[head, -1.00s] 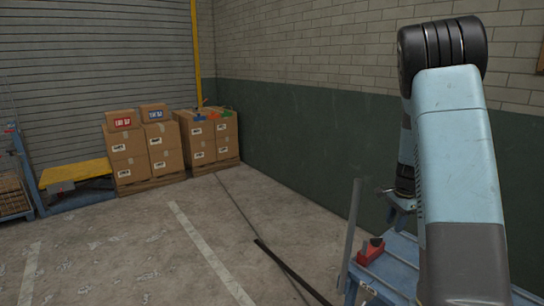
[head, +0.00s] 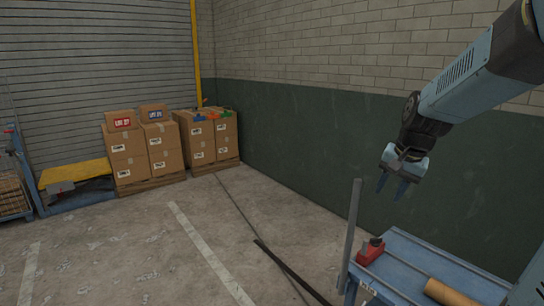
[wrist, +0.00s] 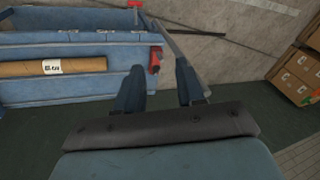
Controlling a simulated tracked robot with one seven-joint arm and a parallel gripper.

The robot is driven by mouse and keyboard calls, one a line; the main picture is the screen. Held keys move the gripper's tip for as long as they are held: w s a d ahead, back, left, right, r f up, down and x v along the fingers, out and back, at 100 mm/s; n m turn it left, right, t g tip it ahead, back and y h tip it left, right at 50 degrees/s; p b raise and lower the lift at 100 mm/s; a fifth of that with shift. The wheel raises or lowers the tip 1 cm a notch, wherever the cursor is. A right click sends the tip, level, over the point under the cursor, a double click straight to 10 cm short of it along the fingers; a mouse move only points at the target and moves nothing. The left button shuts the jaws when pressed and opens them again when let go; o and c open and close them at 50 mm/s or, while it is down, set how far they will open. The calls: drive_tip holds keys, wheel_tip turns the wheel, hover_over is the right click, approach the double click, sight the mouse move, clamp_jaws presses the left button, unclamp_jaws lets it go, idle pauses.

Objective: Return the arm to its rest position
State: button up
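My gripper (head: 392,186) hangs fingers-down at the right of the head view, in front of the green lower wall and above the blue bench. Its two fingers are apart with nothing between them. In the wrist view my gripper (wrist: 163,85) also shows two separate dark fingers and an empty gap. My arm reaches in from the upper right of the head view, bent down at the wrist.
A blue bench (head: 412,262) stands below my gripper, holding a red tool (head: 370,252) and a cardboard tube (head: 450,292). A grey post (head: 352,230) rises at its corner. Stacked cartons (head: 150,150) stand on pallets at the back. Floor between is mostly clear.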

drive_tip(key=s+a+r+n+t, duration=0.1)
drive_tip(key=s+a+r+n, duration=0.1)
drive_tip(key=s, duration=0.6)
drive_tip(key=s+a+r+n+t+h, duration=0.1)
drive_tip(key=s+a+r+n, duration=0.2)
drive_tip(key=s, duration=0.6)
drive_tip(key=shift+s+a+n, duration=0.2)
drive_tip(key=shift+n, duration=0.6)
